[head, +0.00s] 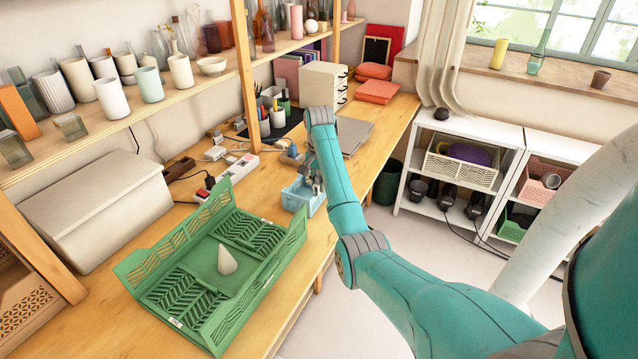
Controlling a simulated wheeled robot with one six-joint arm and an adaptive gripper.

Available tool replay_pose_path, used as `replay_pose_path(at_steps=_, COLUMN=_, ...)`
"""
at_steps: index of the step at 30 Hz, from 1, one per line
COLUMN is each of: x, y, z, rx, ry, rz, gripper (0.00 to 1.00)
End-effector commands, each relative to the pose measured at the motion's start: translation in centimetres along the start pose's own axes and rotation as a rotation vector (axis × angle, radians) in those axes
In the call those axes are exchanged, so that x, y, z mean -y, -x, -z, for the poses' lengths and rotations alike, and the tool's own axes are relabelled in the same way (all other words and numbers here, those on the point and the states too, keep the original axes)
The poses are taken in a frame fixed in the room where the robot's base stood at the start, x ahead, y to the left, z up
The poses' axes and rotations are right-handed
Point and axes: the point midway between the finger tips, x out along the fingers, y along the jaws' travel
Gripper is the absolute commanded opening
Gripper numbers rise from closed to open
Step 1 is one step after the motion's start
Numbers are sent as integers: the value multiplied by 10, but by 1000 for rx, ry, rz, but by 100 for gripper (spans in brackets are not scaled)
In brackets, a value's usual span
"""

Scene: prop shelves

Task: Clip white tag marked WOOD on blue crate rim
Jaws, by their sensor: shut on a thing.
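The small blue crate (294,199) stands on the wooden bench near its front edge, beyond the green crate. My gripper (313,184) is at the blue crate's right side, close to its rim, mostly hidden behind my teal forearm. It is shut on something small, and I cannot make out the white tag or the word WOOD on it. Whether the gripper touches the rim I cannot tell.
A large green crate (150,277) with a pale cone (227,261) in it fills the near bench. A power strip (238,166), a grey laptop-like slab (356,136) and a drawer box (322,85) lie beyond.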

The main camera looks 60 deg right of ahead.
Motion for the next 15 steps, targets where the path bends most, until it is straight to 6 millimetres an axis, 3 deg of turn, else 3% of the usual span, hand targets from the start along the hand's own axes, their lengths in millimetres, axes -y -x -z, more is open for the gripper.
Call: replay_pose_path(at_steps=15, x=0, y=-6, z=0, rx=1, ry=0, rz=-1, gripper=0)
